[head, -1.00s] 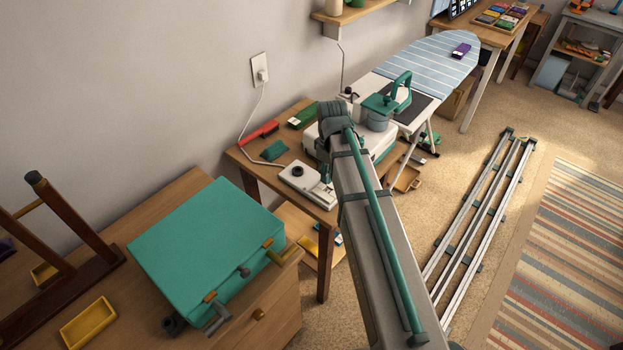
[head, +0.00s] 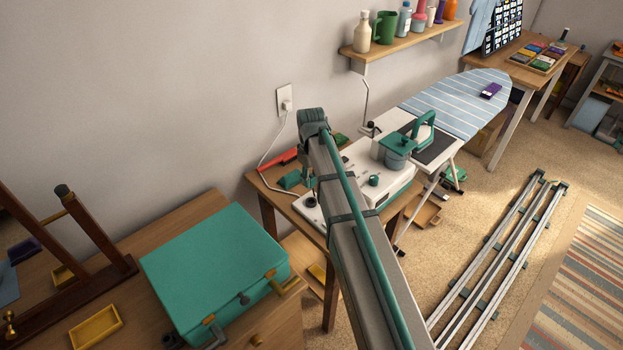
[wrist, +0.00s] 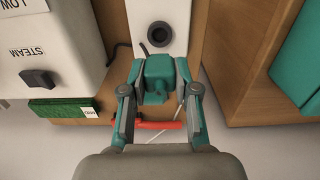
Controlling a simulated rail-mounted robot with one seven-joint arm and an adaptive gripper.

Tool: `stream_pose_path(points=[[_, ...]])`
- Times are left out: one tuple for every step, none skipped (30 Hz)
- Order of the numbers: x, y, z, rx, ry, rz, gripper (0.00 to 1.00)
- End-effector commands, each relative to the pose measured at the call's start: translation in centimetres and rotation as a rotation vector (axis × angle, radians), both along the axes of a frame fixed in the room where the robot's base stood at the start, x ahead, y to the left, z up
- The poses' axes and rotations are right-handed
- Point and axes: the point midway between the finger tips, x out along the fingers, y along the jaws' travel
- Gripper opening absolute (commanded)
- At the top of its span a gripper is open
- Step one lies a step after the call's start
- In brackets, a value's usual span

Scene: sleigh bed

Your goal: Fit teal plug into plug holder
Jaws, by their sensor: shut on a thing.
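In the wrist view my gripper (wrist: 157,95) is shut on the teal plug (wrist: 158,72), a blocky piece between the two fingers. Just above it in that view is a white unit (wrist: 158,10) with a round dark socket (wrist: 159,34), which looks like the plug holder. The plug appears apart from the socket; its height above the table is hard to judge. In the head view this white unit (head: 310,210) shows partly behind my arm, on the small wooden table (head: 268,205). A teal piece (head: 291,180) shows beside it. My gripper is not clearly visible there.
A white steam station (wrist: 60,45) stands close beside the socket unit. A green labelled block (wrist: 62,107) and a red-handled item (wrist: 160,125) lie near my fingers. The teal case (head: 215,265) sits on the neighbouring cabinet. The wall is close behind the table.

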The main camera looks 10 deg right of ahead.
Motion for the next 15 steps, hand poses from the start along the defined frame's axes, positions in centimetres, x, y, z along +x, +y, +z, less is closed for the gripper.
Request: stream_pose_path(points=[[0.0,0.0,0.0,0.0,0.0,0.0,0.0],[0.0,0.0,0.0,0.0,0.0,0.0,0.0],[0.0,0.0,0.1,0.0,0.001,0.0,0.0],[0.0,0.0,0.1,-0.001,0.002,0.0,0.0],[0.0,0.0,0.1,0.0,0.002,0.0,0.0],[0.0,0.0,-0.1,-0.001,0.003,0.0,0.0],[0.0,0.0,-0.3,0.0,0.002,0.0,0.0],[0.0,0.0,-0.4,-0.001,0.003,0.001,0.0],[0.0,0.0,-0.6,-0.001,0.003,0.001,0.0],[0.0,0.0,-0.8,-0.001,0.003,0.001,0.0],[0.0,0.0,-1.0,-0.001,0.003,0.001,0.0],[0.0,0.0,-1.3,0.0,0.002,0.001,0.0],[0.0,0.0,-1.5,0.0,0.002,0.001,0.0],[0.0,0.0,-1.8,0.0,0.002,0.001,0.0],[0.0,0.0,-2.1,0.0,0.002,0.001,0.0]])
